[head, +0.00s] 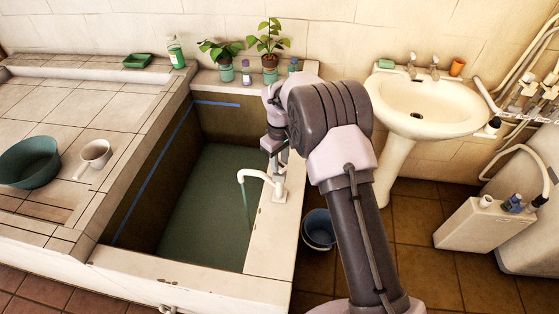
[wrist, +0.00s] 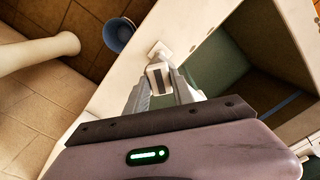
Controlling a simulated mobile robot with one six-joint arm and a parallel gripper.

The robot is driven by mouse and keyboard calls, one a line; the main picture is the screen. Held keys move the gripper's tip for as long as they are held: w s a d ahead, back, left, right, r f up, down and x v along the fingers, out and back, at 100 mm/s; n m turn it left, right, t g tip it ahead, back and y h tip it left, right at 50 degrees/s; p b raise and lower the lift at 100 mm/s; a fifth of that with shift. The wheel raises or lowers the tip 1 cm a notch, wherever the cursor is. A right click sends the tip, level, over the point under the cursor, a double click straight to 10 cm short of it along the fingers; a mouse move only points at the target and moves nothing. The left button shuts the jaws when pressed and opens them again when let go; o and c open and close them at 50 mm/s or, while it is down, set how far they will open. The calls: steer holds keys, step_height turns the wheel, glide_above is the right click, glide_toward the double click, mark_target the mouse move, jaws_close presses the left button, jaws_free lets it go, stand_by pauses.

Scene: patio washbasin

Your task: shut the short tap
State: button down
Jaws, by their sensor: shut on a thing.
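My gripper (head: 277,150) reaches down over the right rim of the sunken tub. In the wrist view its fingers (wrist: 163,88) are closed on a small white block with a dark slot, which looks like a tap head (wrist: 157,77). Most of its body is hidden. In the head view a white tap with a curved spout (head: 260,177) stands on the same rim, just in front of my gripper. A thin blue-green stream hangs below its spout. I cannot tell whether this tap and the gripped block are one tap.
A blue bucket (head: 319,229) stands on the floor right of the tub, and a white washbasin (head: 428,108) beyond it. Potted plants (head: 268,45) and small bottles line the back ledge.

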mark_target(280, 164)
steer(key=m, duration=0.5)
steer(key=m+b, duration=0.1)
steer(key=m, duration=0.4)
steer(key=shift+m, duration=0.4)
stand_by(0.4)
steer(key=c, duration=1.1)
jaws_free()
steer(key=shift+r, duration=0.15)
step_height(280, 164, up, 17)
steer(key=p, duration=0.4)
steer(key=shift+r+p, duration=0.1)
steer(key=shift+p, duration=0.3)
